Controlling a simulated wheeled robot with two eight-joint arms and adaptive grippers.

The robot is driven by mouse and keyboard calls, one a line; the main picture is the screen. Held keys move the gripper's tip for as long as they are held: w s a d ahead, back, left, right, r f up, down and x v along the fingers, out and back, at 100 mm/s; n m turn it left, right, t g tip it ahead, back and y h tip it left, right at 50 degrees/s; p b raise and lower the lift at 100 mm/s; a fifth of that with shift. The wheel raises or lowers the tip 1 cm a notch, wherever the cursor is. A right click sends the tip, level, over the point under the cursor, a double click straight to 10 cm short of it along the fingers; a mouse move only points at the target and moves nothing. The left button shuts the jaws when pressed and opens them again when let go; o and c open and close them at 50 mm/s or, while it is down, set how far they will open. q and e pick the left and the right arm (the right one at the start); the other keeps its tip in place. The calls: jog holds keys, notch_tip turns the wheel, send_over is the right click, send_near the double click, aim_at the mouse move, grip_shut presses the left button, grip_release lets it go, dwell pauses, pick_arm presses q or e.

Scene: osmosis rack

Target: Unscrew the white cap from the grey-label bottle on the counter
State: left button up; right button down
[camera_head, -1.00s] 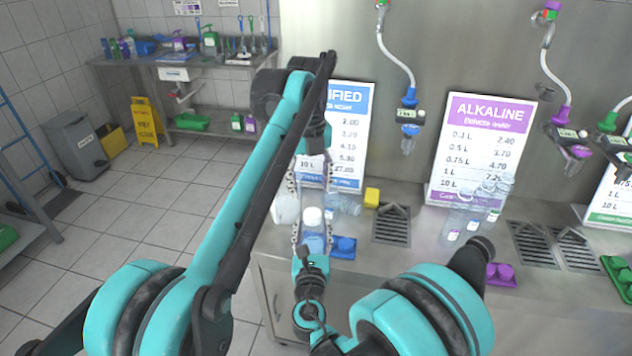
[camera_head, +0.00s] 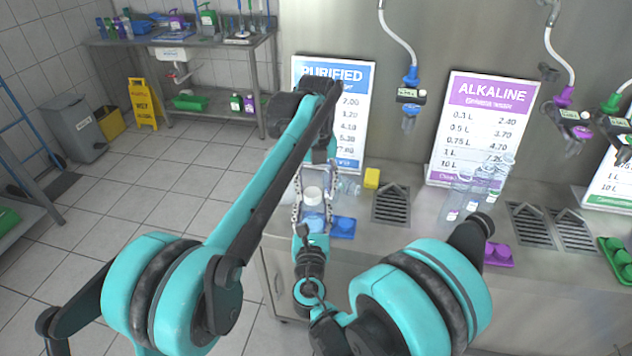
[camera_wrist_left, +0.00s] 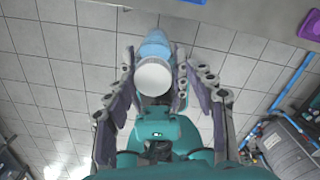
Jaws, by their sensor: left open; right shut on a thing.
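I cannot make out the bottle's label. My right gripper (camera_head: 312,228) comes from the front and is shut on the bottle. My left gripper (camera_wrist_left: 157,92) is above, open, with its fingers spread on both sides of the cap. In the head view, my left arm partly hides the left gripper.
A blue cap tray (camera_head: 343,228) and a yellow block (camera_head: 371,178) are close to the right. Clear bottles (camera_head: 470,190) stand by the purple ALKALINE sign (camera_head: 484,125). A purple tray (camera_head: 498,255) lies further right. Dispensing nozzles (camera_head: 409,96) hang above the counter.

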pick_arm(q)
jog(key=shift+d, duration=0.1)
jog(key=c, duration=1.2)
jog(key=shift+c, duration=0.2)
